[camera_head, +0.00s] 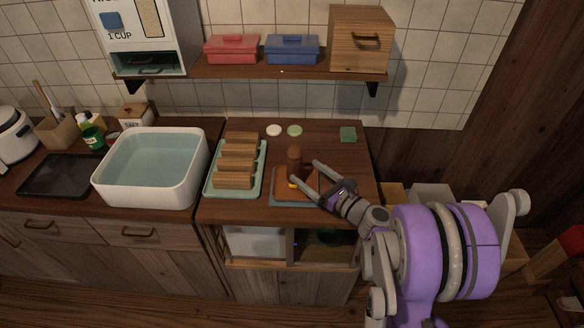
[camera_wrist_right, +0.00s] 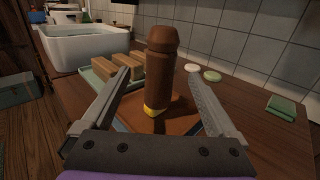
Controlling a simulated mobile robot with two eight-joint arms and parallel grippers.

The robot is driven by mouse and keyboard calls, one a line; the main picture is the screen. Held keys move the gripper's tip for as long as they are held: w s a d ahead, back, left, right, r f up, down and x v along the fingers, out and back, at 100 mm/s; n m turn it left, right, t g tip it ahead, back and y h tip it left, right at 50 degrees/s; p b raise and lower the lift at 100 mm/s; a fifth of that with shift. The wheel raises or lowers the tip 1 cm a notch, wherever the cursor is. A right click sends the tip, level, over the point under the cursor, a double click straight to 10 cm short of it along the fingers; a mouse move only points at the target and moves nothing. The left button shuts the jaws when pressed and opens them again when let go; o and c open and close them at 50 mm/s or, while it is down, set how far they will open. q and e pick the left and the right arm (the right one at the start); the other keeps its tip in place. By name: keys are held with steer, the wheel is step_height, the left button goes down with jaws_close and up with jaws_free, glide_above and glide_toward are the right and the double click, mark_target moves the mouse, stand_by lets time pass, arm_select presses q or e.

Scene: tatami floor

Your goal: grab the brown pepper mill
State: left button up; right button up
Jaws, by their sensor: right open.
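The brown pepper mill (camera_head: 294,160) stands upright on or at the orange-brown board (camera_head: 281,190) on the counter. In the right wrist view the mill (camera_wrist_right: 159,72) stands between the two fingers, with a small yellow piece (camera_wrist_right: 152,111) at its foot. My right gripper (camera_head: 303,172) is open, its fingers spread on either side of the mill; the wrist view shows gaps on both sides. The right gripper (camera_wrist_right: 165,82) holds nothing. My left gripper is not in view.
A green tray (camera_head: 209,190) with wooden blocks stands left of the mill, then a white water basin (camera_head: 150,193). Two small discs (camera_head: 295,130) and a green square (camera_head: 348,134) lie behind. A shelf (camera_head: 230,67) with boxes hangs above.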

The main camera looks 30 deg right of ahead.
mark_target(300, 166)
steer(key=p+x, duration=0.1)
steer(key=x, duration=0.5)
steer(key=shift+w+r, duration=0.2)
steer(key=shift+s, duration=0.1)
steer(key=shift+c, duration=0.5)
jaws_close()
